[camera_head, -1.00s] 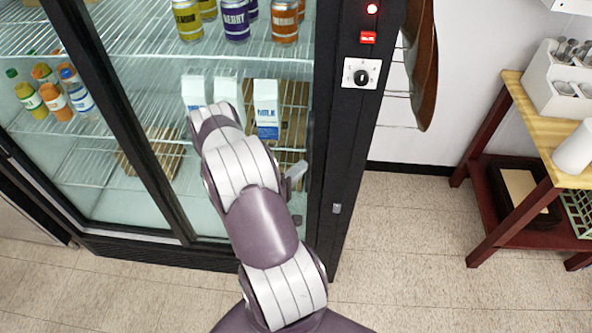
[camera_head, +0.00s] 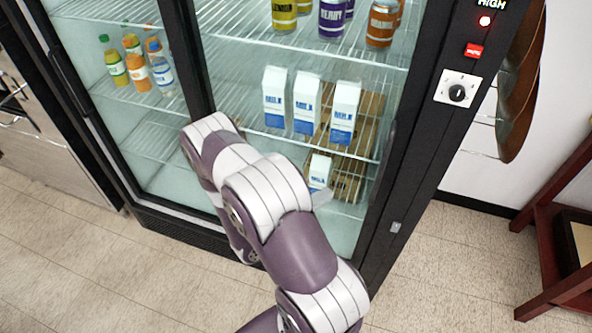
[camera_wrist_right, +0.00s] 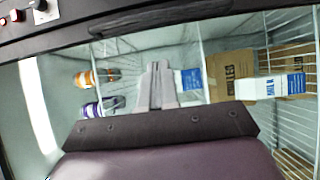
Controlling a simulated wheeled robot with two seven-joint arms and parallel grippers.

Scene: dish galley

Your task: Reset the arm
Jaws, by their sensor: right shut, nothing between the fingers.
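My right arm reaches up from the bottom of the head view toward the fridge. Most of its gripper (camera_head: 321,197) is hidden behind the forearm; a grey part shows just below a small milk carton (camera_head: 319,171). In the right wrist view the two gripper fingers (camera_wrist_right: 157,84) are together with nothing between them. Cartons and cans appear behind the fingers there, and I see no grip on any. My left gripper is in neither view.
The black fridge frame (camera_head: 425,135) stands right of the arm, with a dial (camera_head: 457,92). Three milk cartons (camera_head: 308,104) stand on a shelf; bottles (camera_head: 137,70) are left, cans (camera_head: 333,17) above. A dark red stand (camera_head: 560,245) is at far right. Floor in front is open.

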